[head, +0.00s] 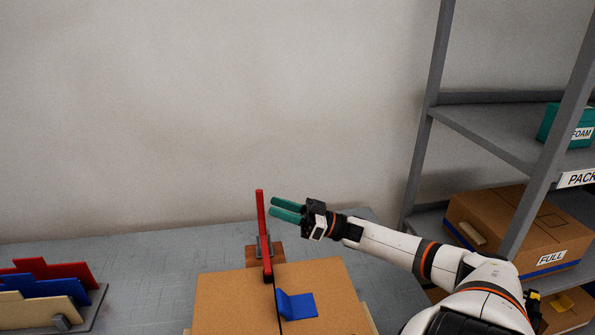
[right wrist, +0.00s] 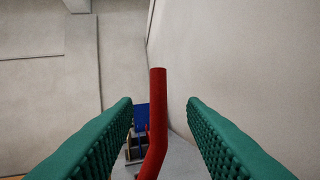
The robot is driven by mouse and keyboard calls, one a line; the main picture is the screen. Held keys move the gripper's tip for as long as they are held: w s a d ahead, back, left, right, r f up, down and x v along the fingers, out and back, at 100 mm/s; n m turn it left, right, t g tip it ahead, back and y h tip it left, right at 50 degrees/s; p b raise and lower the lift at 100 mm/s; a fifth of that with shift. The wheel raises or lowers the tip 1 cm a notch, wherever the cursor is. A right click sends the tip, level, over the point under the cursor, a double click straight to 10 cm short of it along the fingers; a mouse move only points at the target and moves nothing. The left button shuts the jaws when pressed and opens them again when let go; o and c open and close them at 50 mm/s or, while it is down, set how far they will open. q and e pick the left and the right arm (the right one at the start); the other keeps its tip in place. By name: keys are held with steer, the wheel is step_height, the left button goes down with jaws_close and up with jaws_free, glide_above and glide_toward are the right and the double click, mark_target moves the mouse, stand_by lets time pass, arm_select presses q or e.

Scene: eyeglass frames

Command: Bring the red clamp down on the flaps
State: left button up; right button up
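The red clamp (head: 261,213) has its long lever standing upright, with its base on a brown block (head: 251,256) behind the cardboard box. The box's closed-looking top flaps (head: 228,300) face up, with a dark seam between them. My right gripper (head: 272,207) has green fingers, is open, and points left at the upper part of the lever. In the right wrist view the red lever (right wrist: 157,112) shows between the two spread fingers (right wrist: 160,120), with a gap on each side. My left gripper is not in view.
A blue piece (head: 299,306) lies on the box top. A rack of coloured panels (head: 58,322) stands at the left of the grey table (head: 150,262). A grey shelf (head: 490,135) with boxes, one marked FULL (head: 520,228), stands at the right.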

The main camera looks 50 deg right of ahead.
steer(key=shift+v, duration=2.35)
steer(key=shift+r, duration=0.1)
